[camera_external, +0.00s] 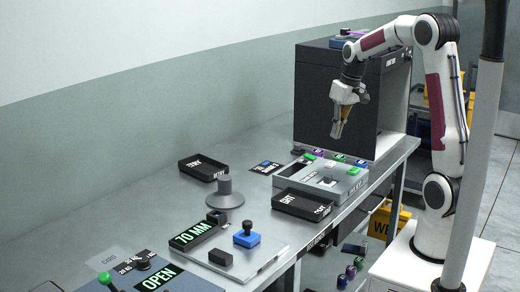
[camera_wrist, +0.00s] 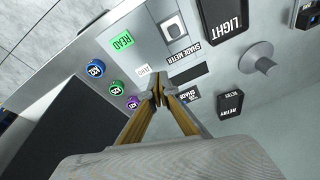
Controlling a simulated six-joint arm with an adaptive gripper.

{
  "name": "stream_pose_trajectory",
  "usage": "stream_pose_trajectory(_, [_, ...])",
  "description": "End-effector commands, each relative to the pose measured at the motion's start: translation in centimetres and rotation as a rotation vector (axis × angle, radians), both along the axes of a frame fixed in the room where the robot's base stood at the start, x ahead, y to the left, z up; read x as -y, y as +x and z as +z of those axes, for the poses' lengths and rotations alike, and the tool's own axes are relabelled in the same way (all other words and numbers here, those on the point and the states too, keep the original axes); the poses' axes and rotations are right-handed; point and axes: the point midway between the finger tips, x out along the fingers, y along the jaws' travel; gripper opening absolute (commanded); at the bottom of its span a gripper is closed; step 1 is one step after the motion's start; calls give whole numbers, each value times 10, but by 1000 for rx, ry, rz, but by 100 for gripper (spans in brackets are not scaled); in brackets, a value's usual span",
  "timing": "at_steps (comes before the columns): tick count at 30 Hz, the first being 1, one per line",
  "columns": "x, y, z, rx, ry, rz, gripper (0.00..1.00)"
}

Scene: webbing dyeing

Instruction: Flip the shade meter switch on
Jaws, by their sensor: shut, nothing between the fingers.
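The shade meter (camera_external: 322,186) is a low grey box on the bench below my gripper. In the wrist view its top (camera_wrist: 150,42) carries a green READ key (camera_wrist: 122,41), a white square with a dark round spot (camera_wrist: 173,28), a SHADE METER label (camera_wrist: 183,54), a dark window (camera_wrist: 188,73) and a small white label (camera_wrist: 144,71). I cannot make out the switch; my fingers cover part of the meter's edge. My gripper (camera_external: 337,134) is shut and empty, pointing down above the meter's far side. Its closed tips show in the wrist view (camera_wrist: 158,92), beyond the small label.
Green, purple and blue caps (camera_external: 340,157) stand behind the meter, before a large dark cabinet (camera_external: 320,90). A black LIGHT tray (camera_external: 292,208) lies in front. A RETRY tray (camera_external: 203,167), a shade card (camera_external: 263,167) and a grey knobbed stand (camera_external: 225,198) lie left.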

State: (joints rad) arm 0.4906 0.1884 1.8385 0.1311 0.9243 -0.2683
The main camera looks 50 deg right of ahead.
Motion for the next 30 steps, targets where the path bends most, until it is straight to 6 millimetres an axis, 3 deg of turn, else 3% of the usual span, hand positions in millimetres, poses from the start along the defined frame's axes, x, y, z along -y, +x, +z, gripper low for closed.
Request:
stream_pose_trajectory(11, [59,59,-11,50,-11,78,0])
stream_pose_trajectory(18, [72,93,18,127,-63,195,0])
stream_pose_trajectory(30, [71,94,20,133,-85,281,0])
